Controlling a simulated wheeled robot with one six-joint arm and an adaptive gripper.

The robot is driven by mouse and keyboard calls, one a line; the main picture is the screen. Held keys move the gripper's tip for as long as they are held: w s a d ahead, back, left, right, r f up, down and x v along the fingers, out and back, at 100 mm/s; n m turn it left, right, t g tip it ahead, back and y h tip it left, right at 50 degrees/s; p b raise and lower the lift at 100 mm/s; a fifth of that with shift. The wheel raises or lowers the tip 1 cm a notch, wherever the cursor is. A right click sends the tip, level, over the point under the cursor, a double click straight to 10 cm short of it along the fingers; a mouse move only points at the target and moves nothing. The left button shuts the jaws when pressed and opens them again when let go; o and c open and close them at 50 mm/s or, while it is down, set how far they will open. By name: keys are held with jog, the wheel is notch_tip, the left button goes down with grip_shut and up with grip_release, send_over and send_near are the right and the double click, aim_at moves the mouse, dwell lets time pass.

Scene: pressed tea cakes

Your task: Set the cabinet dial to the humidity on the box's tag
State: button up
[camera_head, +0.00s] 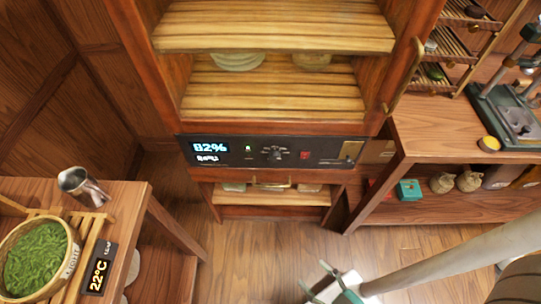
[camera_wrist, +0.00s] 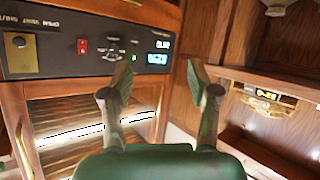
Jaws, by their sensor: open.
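The tea cabinet has a dark control panel (camera_head: 230,157) with a lit display (camera_head: 209,147) reading 82%. A round dial (camera_head: 276,154) with marks around it sits in the panel's middle; its setting is too small to read. In the wrist view the panel appears upside down, with the dial (camera_wrist: 114,55) beyond the left finger. My gripper (camera_head: 328,282) is low in front of the cabinet, apart from the panel. Its green fingers (camera_wrist: 160,76) are spread and empty in the wrist view. I cannot make out a humidity tag on any box.
A red switch (camera_head: 304,154) and a brass plate (camera_head: 350,150) are on the panel. A teal box (camera_head: 408,190) sits on the right lower shelf. Floor before the cabinet is clear.

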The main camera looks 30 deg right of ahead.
jog(key=w+f+n+g, duration=0.1)
jog(key=w+f+n, duration=0.1)
jog(key=w+f, duration=0.3)
jog(key=m+t+h, duration=0.2)
jog(key=h, duration=1)
send_near(275, 159)
jog(key=shift+x, duration=4.1)
grip_shut()
